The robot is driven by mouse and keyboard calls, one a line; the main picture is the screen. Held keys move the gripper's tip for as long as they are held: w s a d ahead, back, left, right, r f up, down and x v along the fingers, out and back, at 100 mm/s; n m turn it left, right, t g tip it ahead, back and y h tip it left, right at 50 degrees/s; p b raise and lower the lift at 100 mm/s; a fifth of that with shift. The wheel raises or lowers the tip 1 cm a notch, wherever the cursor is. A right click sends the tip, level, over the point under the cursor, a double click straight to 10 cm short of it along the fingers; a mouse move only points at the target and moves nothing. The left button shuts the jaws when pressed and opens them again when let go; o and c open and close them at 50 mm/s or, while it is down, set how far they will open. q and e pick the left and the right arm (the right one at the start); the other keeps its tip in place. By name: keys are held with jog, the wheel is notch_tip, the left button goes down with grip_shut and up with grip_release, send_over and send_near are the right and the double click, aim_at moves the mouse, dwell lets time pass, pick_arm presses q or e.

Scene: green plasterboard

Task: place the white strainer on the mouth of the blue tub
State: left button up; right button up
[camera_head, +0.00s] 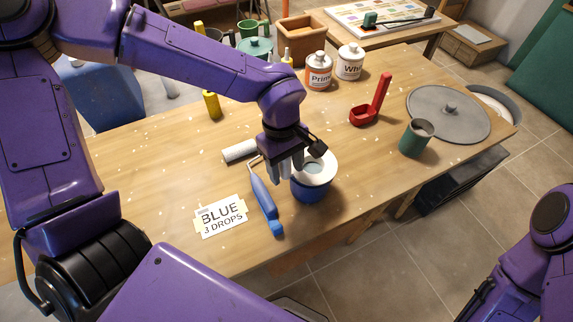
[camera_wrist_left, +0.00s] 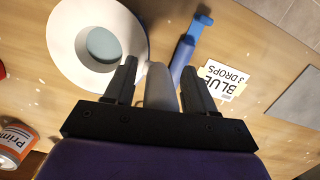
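The white strainer (camera_head: 325,164) is a wide white ring with a grey-green centre. It sits over the mouth of the blue tub (camera_head: 311,194) and looks about level; I cannot see its seat all the way round. It also shows from above in the left wrist view (camera_wrist_left: 70,48). My left gripper (camera_head: 287,172) is at the strainer's left edge. In the left wrist view its fingers (camera_wrist_left: 157,88) are apart, one overlapping the ring's edge in the picture. My right gripper is out of view.
A blue-handled roller (camera_head: 266,203) lies just left of the tub, and a "BLUE 3 DROPS" card (camera_head: 221,216) lies further left. A green cup (camera_head: 416,138), red scoop (camera_head: 364,113) and grey round lid (camera_head: 449,113) stand to the right. Paint tins (camera_head: 319,72) are behind.

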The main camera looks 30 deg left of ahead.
pick_arm(q)
jog(key=shift+s+r, duration=0.1)
jog(key=shift+s, duration=0.05)
jog(key=r, duration=0.4)
jog(key=a+r, duration=0.1)
jog(key=r, duration=0.3)
jog(key=w+r, duration=0.1)
jog(key=r, duration=0.3)
jog(key=shift+a, duration=0.15)
